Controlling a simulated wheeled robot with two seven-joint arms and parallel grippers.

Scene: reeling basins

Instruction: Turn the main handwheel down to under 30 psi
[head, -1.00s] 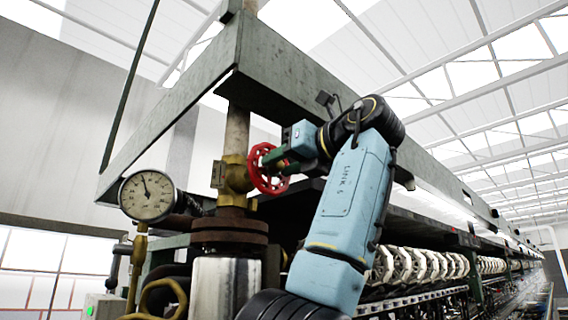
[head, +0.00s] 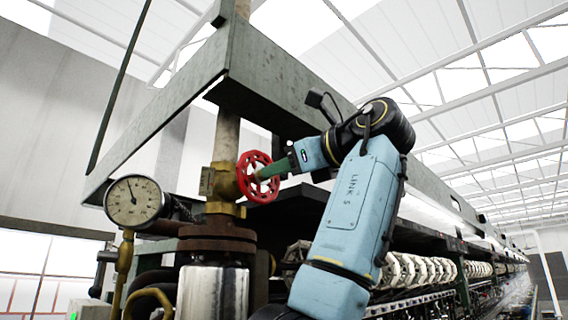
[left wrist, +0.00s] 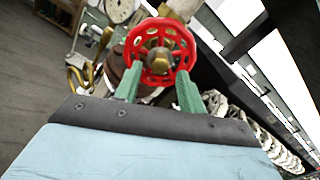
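The red main handwheel (head: 254,176) sits on a brass valve on the vertical pipe; it also shows in the left wrist view (left wrist: 160,52). My left gripper (head: 268,174) is at the wheel. In the left wrist view its two green fingers (left wrist: 158,82) are spread apart, with tips at the lower left and lower right of the rim. I cannot tell whether they touch it. A round white pressure gauge (head: 133,201) is left of the pipe, its black needle pointing up and slightly left; its numbers are too small to read. My right gripper is not in view.
A green-grey steel beam frame (head: 275,85) runs above the wheel. A rusty flange (head: 216,238) and a shiny cylinder (head: 213,290) are below the valve. A long row of white reels (head: 420,270) extends to the right behind my arm.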

